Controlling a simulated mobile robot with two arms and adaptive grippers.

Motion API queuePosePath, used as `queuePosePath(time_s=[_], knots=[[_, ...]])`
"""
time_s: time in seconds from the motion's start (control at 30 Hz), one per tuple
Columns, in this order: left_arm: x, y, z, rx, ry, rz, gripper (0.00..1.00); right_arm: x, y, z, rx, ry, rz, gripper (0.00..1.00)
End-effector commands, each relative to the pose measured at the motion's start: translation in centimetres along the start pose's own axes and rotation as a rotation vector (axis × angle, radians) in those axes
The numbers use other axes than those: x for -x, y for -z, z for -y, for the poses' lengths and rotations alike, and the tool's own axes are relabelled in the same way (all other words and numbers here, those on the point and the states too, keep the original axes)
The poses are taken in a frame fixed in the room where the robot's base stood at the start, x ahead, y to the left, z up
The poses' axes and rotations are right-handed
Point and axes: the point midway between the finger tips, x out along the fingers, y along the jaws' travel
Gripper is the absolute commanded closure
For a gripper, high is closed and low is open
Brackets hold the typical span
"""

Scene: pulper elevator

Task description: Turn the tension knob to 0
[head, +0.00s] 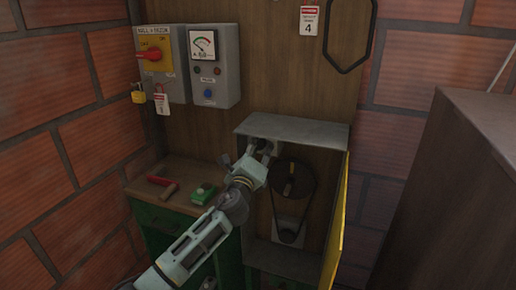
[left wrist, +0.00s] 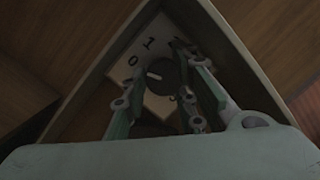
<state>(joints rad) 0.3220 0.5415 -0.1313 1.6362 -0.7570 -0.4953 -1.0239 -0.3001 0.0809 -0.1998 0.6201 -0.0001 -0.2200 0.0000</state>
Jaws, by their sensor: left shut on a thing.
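The tension knob (left wrist: 160,74) is dark and round with a short white pointer mark. It sits on a pale dial plate (left wrist: 157,100) marked with a 0, a 1 and further figures that are partly hidden. The mark lies on the knob's left side, roughly toward the 0; I cannot tell its exact setting. My left gripper (head: 260,148) reaches into the open grey cabinet (head: 290,128), under its top. In the left wrist view its fingers (left wrist: 168,82) are closed on the knob from both sides. In the head view the gripper hides the knob. My right gripper is not in view.
A belt pulley (head: 293,182) is in the cabinet beside my gripper. The yellow cabinet door (head: 337,225) stands open on the right. A bench (head: 180,172) on the left holds a red-handled tool (head: 163,183) and a green object (head: 204,194). Switch boxes (head: 214,84) hang above.

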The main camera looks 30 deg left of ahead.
Motion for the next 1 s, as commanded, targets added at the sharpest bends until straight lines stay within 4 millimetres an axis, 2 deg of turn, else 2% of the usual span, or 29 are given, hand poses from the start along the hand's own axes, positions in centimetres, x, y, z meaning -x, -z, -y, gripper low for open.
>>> queuePosePath(time_s=[0.07, 0.1, 0.23, 0.73, 0.87, 1.0], knots=[[0.1, 0.2, -0.7, 0.002, -0.014, -0.002, 1.00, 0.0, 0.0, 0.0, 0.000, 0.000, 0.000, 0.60], [0.1, 0.2, -0.7, 0.002, -0.014, -0.002, 0.71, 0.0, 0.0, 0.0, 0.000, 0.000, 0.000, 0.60], [0.1, 0.3, -0.6, 0.001, -0.012, -0.003, 0.60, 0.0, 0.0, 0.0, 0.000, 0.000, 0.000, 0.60], [0.5, 0.2, -0.3, 0.000, -0.005, -0.004, 0.60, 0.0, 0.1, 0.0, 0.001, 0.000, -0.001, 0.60], [2.1, 0.3, -0.3, -0.001, -0.003, -0.005, 0.60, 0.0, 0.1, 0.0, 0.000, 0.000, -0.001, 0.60], [4.9, 0.3, -0.3, 0.000, -0.004, -0.006, 0.60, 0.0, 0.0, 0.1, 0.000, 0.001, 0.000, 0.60]])
